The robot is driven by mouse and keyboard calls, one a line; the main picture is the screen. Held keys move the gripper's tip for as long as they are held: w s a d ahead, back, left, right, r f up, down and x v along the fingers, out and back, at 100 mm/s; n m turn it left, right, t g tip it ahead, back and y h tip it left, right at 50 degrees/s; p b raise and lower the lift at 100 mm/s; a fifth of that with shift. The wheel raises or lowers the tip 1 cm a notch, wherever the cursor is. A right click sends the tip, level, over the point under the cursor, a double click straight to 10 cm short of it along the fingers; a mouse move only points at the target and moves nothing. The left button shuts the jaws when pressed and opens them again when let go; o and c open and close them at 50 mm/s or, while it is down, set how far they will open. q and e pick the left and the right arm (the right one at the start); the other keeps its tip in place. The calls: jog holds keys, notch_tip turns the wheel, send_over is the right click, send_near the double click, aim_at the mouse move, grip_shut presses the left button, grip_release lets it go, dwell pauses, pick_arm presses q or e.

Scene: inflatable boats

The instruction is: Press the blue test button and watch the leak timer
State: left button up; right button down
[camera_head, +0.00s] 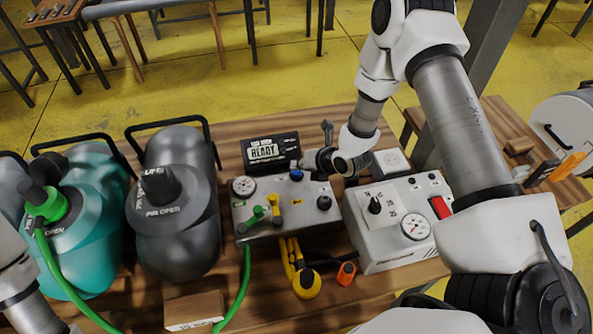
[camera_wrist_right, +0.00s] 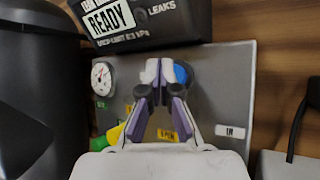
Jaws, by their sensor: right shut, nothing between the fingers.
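The blue test button (camera_head: 296,175) is on the top of a grey valve box (camera_head: 318,219). It also shows in the right wrist view (camera_wrist_right: 182,73), partly hidden behind my fingertips. My right gripper (camera_head: 306,163) is shut and empty, with its tips at or just above the button; I cannot tell if they touch it. The tips also show in the right wrist view (camera_wrist_right: 158,70). A black display box (camera_head: 270,151) behind reads READY, with LEAKS beside it in the wrist view. Only a left arm link shows at the lower left.
A gauge, green and yellow levers are on the valve box. A white control box (camera_head: 395,245) with a dial and red switch stands at right. A grey float (camera_head: 172,220) and a teal one (camera_head: 80,235) lie at left. A green hose (camera_head: 240,285) crosses the wooden table.

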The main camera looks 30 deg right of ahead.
aim_at(299, 172)
jog(key=shift+f+b, duration=0.3)
jog(key=shift+f, duration=0.2)
dwell(0.4)
jog(key=shift+r, duration=0.1)
jog(key=shift+r+p, duration=0.9)
notch_tip(299, 172, up, 5)
jog(key=p, duration=0.4)
jog(key=shift+f, duration=0.1)
dwell(0.6)
